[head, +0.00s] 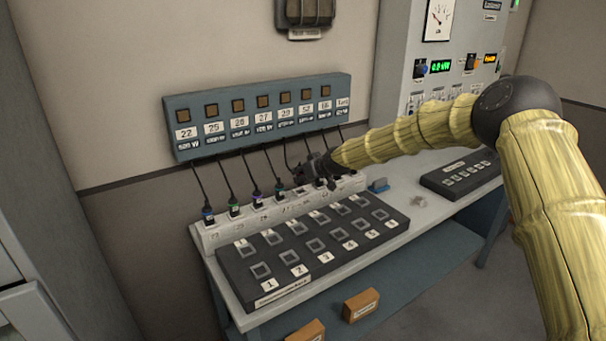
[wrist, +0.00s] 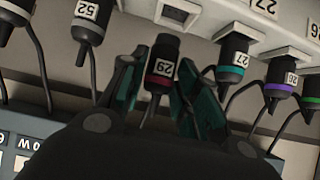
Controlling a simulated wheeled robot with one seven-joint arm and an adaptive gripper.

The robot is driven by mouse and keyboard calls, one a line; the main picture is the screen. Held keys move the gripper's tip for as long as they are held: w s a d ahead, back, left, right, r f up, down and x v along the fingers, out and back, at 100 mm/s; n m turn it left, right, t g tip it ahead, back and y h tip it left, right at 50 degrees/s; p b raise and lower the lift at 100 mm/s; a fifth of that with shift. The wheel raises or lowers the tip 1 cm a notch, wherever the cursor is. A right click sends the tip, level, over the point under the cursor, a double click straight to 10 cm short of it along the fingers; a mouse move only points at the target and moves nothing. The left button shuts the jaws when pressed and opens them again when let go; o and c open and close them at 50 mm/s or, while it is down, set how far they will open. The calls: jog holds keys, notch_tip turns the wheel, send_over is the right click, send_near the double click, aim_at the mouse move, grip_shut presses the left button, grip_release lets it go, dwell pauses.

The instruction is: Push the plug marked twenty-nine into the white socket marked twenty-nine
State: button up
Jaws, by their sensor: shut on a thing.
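The plug marked twenty-nine (wrist: 160,65) is black with a dark red band and a white label, upside down in the wrist view. My gripper (wrist: 155,85) is shut on it, one dark teal finger on each side. The plug's end points at an empty white-framed socket (wrist: 178,12) at the top of that view, apart from it in the picture; the depth gap is unclear. That socket's own number is out of view. In the head view, my gripper (head: 318,168) is over the white socket strip (head: 213,236), and the held plug cannot be made out.
Beside the held plug are the plug marked twenty-seven (wrist: 235,55), with a teal band, and the plug marked fifty-two (wrist: 90,25). Cables hang from a blue-grey panel (head: 258,135) behind the strip. A black button board (head: 236,282) lies in front of it.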

aim_at(303, 182)
jog(key=shift+f+b, duration=1.25)
jog(key=shift+f, duration=0.6)
dwell(2.5)
jog(key=o, duration=1.2)
jog(key=shift+s+d+r, duration=0.1)
